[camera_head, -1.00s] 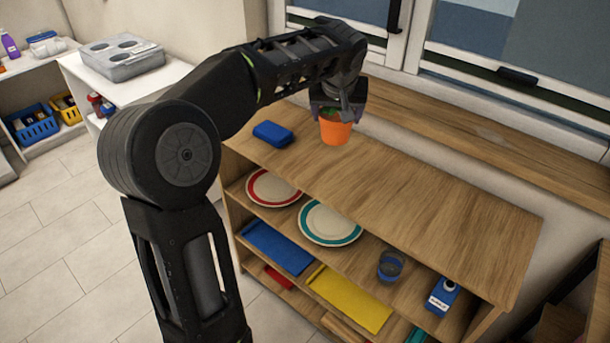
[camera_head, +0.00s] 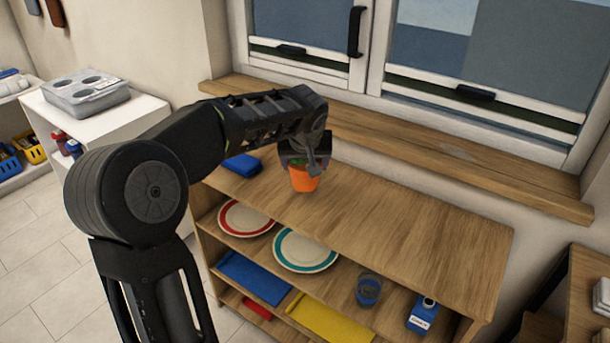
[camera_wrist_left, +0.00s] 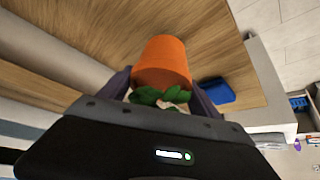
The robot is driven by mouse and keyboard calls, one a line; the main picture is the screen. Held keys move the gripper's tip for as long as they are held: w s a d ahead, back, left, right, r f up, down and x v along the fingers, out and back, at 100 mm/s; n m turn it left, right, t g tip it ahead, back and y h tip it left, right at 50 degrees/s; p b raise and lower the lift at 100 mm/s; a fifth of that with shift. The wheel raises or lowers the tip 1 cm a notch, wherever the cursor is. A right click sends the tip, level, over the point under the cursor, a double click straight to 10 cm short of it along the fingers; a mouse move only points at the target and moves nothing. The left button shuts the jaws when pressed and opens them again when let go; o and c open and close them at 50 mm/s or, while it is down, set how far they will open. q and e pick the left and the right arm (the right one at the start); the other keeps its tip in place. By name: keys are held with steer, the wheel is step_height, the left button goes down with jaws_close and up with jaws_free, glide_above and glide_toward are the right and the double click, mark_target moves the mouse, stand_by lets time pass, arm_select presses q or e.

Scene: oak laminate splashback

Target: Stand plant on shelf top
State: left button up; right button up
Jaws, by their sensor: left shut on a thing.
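The plant is a small orange pot (camera_head: 304,181) with green leaves, at the shelf's wooden top (camera_head: 400,215) toward its left part in the head view. My left gripper (camera_head: 306,163) reaches down over it and is shut on it. In the left wrist view the orange pot (camera_wrist_left: 161,62) sits between the two fingers, its leaves toward the palm. The pot looks upright. Whether its base touches the shelf top or hangs just above it, I cannot tell. My right gripper is not in view.
A blue block-like item (camera_head: 242,165) lies left of the pot on the shelf top. A window sill (camera_head: 450,160) runs behind. The shelf top's right side is clear.

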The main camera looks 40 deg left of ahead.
mark_target(305, 174)
arm_select(q)
steer(key=shift+f, duration=1.8)
steer(key=shift+f+b, duration=0.2)
steer(key=shift+b, duration=0.15)
steer(key=o, duration=1.8)
steer(key=shift+c, duration=0.2)
steer(key=shift+r, duration=0.35)
steer(key=v, duration=1.1)
steer(key=shift+s+d+r+p, duration=0.2)
steer(key=shift+r+p, duration=0.05)
steer(key=shift+p, duration=0.05)
